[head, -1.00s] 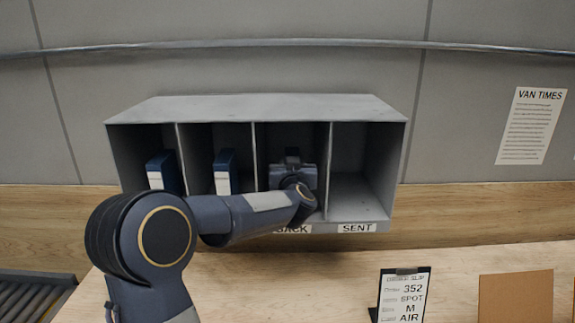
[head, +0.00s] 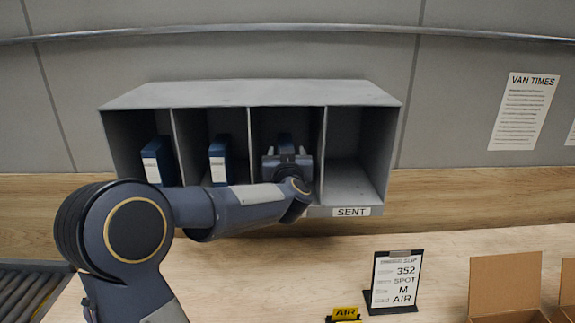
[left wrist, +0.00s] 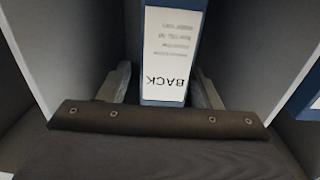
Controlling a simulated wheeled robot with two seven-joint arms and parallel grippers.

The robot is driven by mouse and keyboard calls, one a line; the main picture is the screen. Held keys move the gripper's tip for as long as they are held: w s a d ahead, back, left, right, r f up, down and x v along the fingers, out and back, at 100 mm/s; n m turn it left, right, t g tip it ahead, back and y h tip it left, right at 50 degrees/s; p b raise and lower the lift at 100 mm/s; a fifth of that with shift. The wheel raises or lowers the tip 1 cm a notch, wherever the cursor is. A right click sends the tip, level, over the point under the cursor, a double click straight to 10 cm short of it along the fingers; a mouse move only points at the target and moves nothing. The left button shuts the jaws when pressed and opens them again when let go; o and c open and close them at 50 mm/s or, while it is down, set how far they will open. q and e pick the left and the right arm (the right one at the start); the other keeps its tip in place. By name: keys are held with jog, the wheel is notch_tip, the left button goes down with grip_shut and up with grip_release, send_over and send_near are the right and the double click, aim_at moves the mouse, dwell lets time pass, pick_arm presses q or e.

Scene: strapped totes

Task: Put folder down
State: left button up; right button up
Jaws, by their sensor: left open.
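A blue folder (left wrist: 174,70) with a white spine label reading BACK stands in a compartment of the grey pigeonhole rack (head: 250,93). In the left wrist view the fingers of my left gripper (left wrist: 162,92) are open, one on each side of the folder's lower end, with gaps visible. In the head view my left gripper (head: 286,168) is inside the third compartment from the left and mostly hides this folder. My right gripper is not in view.
Blue folders stand in the first (head: 157,161) and second (head: 219,160) compartments. The rightmost compartment, marked SENT (head: 351,211), is empty. On the bench are an order slip stand (head: 396,282), a yellow AIR sign (head: 345,313) and open cardboard boxes (head: 505,284).

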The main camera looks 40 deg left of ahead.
pick_arm(q)
jog(key=v, duration=0.9)
jog(key=shift+p, duration=0.35)
jog(key=s+d+f+m+h, duration=0.2)
jog(key=s+d+m+h, duration=0.1)
jog(key=d+h, duration=0.35)
jog(key=s+d+f+m+h, duration=0.2)
jog(key=s+d+m+h, duration=0.1)
jog(key=d+h, duration=0.4)
jog(key=s+d+f+g+h, duration=0.1)
jog(key=s+d+f+g, duration=0.2)
jog(key=s+f, duration=0.3)
jog(key=s+d+f+g+h, duration=0.1)
jog(key=s+d+f+g, duration=0.2)
jog(key=s, duration=0.9)
notch_tip(320, 180, down, 4)
jog(key=shift+f+g, duration=0.15)
jog(key=shift+g, duration=0.95)
jog(key=shift+s, duration=0.15)
